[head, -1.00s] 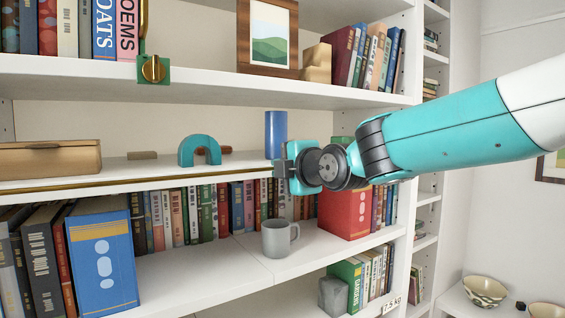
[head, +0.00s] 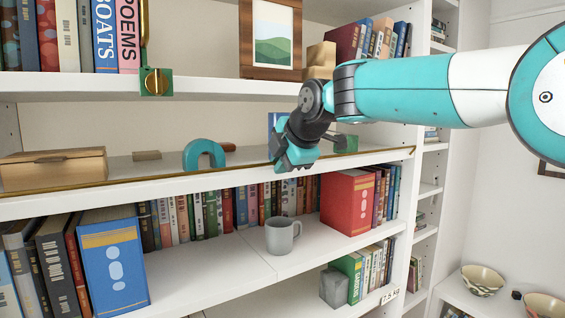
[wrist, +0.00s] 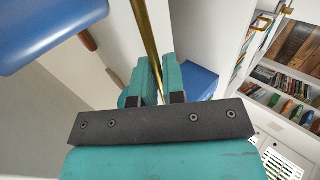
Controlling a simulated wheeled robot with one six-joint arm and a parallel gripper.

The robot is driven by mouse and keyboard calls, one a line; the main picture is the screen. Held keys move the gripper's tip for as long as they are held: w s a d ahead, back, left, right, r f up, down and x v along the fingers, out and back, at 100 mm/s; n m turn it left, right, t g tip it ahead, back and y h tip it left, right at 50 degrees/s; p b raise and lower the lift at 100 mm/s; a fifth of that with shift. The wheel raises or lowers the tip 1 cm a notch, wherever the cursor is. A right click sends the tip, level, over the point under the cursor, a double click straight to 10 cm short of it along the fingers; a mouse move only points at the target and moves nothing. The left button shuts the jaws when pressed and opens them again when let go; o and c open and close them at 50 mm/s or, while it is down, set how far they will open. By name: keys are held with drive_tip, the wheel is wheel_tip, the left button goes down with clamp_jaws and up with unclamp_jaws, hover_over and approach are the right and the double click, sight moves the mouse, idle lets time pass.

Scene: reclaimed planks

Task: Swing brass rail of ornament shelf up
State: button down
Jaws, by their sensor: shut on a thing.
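The brass rail (head: 130,178) runs along the front edge of the middle shelf (head: 130,200), from the left of the head view to a right end near the upright. It lies low, close to the shelf lip. My gripper (head: 279,165) is at the shelf front, right of centre, with its fingers at the rail. In the wrist view the rail (wrist: 147,30) passes between the two fingers (wrist: 157,72), which are shut on it. My gripper hides a short stretch of the rail in the head view.
On the middle shelf are a wooden box (head: 55,167), a teal arch (head: 204,154) and a blue object (head: 276,120) partly behind my gripper. A brass catch (head: 155,82) on a green plate sits on the upper shelf's edge. A grey mug (head: 282,234) stands below.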

idle(0.4)
drive_tip(key=c, duration=1.3)
unclamp_jaws()
drive_tip(key=shift+o, duration=0.2)
drive_tip(key=b+v, duration=0.6)
drive_tip(key=v, duration=1.1)
drive_tip(key=shift+r, duration=0.15)
drive_tip(key=shift+s, duration=0.1)
drive_tip(key=s+d+f+m+g+b, duration=0.2)
drive_tip(key=s+f+m+b, duration=0.25)
drive_tip(key=f, duration=0.65)
drive_tip(key=s+d+f+m+g+h+b, duration=0.1)
drive_tip(key=s+d+f+m+b, duration=0.4)
drive_tip(key=f, duration=0.7)
drive_tip(key=s+f+m+g+b, duration=0.1)
drive_tip(key=s+f+m+g, duration=0.15)
drive_tip(key=s+f, duration=0.6)
drive_tip(key=s+d+f+m+g+b, duration=0.1)
drive_tip(key=s+f+m, duration=0.2)
drive_tip(key=s+f, duration=0.2)
drive_tip(key=s+d+f+m+g+b, duration=0.1)
drive_tip(key=s+f, duration=0.3)
drive_tip(key=f, duration=0.6)
drive_tip(key=shift+s+d+f+m+b, duration=0.35)
drive_tip(key=shift+d+m+b, duration=0.15)
drive_tip(key=shift+d+m, duration=0.35)
